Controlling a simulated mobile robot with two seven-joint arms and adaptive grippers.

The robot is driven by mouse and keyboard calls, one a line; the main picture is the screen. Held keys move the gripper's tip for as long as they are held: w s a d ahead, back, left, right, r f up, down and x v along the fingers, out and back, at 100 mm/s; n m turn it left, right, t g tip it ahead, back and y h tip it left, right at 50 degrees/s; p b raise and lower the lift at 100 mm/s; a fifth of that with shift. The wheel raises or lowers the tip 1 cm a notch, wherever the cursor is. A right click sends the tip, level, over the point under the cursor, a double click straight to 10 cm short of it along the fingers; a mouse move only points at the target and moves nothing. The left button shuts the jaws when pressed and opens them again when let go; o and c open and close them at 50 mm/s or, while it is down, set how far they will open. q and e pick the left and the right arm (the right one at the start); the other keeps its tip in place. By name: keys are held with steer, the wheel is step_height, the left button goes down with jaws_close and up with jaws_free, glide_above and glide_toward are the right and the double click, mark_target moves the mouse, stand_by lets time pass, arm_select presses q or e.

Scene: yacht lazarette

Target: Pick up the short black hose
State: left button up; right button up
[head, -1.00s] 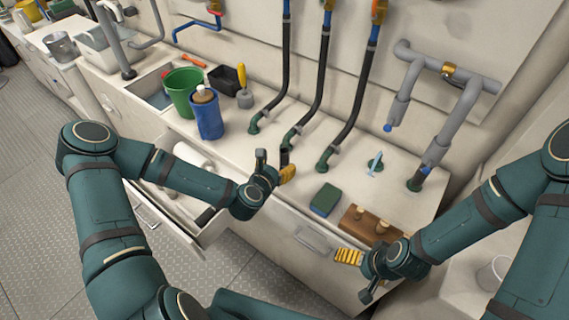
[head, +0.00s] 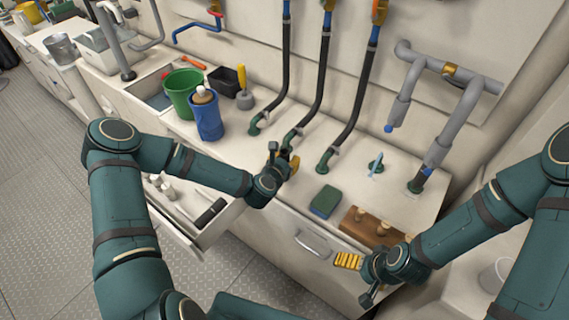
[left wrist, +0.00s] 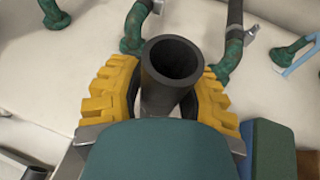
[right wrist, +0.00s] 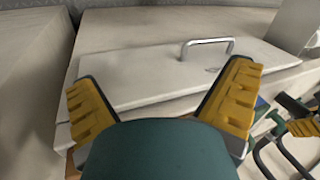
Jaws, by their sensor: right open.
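The short black hose (left wrist: 170,85) shows in the left wrist view as a dark tube with its open end facing the camera. It is between the two yellow fingers of my left gripper (left wrist: 160,88). The fingers are drawn partly in around it; I cannot tell whether both press on it. In the head view my left gripper (head: 284,160) is at the counter's front edge and mostly hides the hose. My right gripper (right wrist: 160,92) is open and empty, in front of the counter's right part in the head view (head: 358,278).
An open drawer (head: 195,240) below holds a dark cylinder (head: 210,212) and white items. Fixed long black hoses (head: 355,105) rise behind my left gripper.

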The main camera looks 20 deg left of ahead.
mark_target(286, 149)
arm_select(q)
jaws_close()
step_height(286, 149, up, 10)
steer(key=shift+s+f+p, duration=0.15)
steer(key=shift+f+p, duration=0.1)
steer(key=shift+p, duration=0.8)
steer(key=s+a+r+n+y, duration=0.1)
steer(key=s, duration=0.5)
steer(key=shift+s+r, duration=0.15)
